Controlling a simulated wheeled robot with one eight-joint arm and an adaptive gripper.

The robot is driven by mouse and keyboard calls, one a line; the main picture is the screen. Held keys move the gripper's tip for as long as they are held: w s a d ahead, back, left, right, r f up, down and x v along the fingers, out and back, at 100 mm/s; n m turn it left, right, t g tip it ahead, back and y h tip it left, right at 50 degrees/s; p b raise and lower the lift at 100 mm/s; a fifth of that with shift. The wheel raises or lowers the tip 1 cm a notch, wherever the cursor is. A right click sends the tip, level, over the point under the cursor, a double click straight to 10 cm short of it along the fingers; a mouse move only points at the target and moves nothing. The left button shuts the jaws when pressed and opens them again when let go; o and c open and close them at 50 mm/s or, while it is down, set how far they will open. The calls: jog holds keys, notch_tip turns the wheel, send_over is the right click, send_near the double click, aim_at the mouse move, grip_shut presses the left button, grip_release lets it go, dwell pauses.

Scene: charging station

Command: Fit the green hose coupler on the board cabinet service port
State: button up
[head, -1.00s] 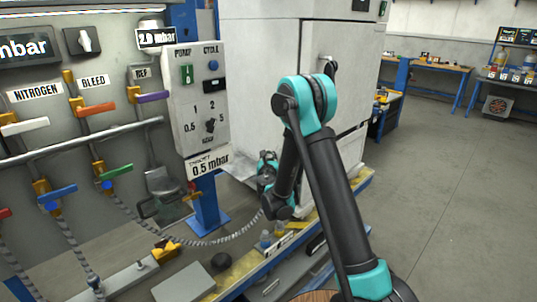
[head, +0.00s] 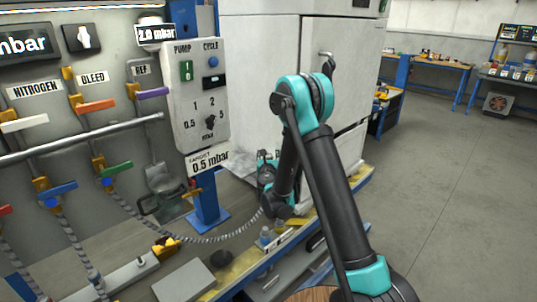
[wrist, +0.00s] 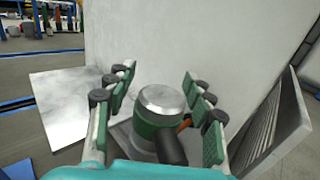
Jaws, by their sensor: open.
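The green hose coupler (wrist: 150,130), a short cylinder with a silver top, green body and dark stub in front, stands between the fingers of my gripper (wrist: 158,85) in the wrist view. The gripper is open, with green pads on both sides of the coupler and a gap to each. In the head view my gripper (head: 265,166) is low beside the pale cabinet (head: 262,85); the coupler cannot be made out there. Whether the coupler sits on a port is hidden; I cannot make out the service port.
A ribbed hose (head: 190,240) runs from the green-handled valve (head: 115,170) towards my arm. A post with the control panel (head: 200,100) stands left of my gripper. In the wrist view, a grey louvred panel (wrist: 275,125) sticks out at right. Open floor lies right of my arm.

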notch_tip(320, 180, up, 10)
dwell(0.6)
